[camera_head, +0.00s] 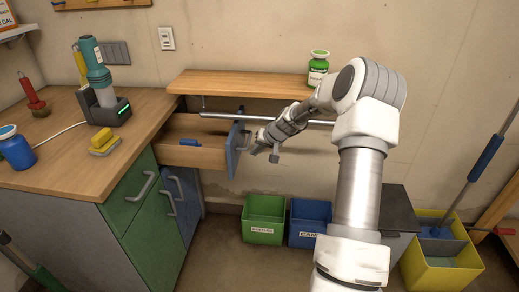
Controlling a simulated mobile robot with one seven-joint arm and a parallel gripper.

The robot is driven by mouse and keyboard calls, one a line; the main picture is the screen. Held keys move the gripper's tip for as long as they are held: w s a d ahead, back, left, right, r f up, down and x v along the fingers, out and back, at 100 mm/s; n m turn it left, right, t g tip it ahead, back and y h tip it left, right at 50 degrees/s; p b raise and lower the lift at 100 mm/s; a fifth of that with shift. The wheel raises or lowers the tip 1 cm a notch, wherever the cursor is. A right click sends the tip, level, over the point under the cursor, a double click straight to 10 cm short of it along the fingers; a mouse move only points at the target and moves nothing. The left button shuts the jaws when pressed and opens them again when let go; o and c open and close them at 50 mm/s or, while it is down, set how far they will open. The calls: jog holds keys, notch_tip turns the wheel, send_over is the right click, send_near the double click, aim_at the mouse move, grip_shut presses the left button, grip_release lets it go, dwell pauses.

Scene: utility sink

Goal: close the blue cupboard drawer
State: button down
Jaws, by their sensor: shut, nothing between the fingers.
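The blue cupboard drawer (235,146) is pulled out to the right from the cupboard unit under the wooden counter. Its wooden side and inner space show, and its blue front faces right. My gripper (256,152) is shut and empty, close to the drawer's blue front at its handle. I cannot tell whether it touches the front or handle. Part of the drawer front is hidden behind my gripper and wrist.
A wooden shelf (240,84) with a green jar (318,68) runs above the drawer. A green cupboard door (130,205) and a blue door (184,190) are below the counter. Green (264,218) and blue (306,222) bins stand on the floor, with a yellow bucket (440,270) at right.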

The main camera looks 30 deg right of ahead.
jog(key=w+a+f, duration=0.1)
jog(key=w+a, duration=0.1)
jog(key=w+a+f, duration=0.2)
jog(key=shift+w+b, duration=0.2)
jog(key=shift+b, duration=0.2)
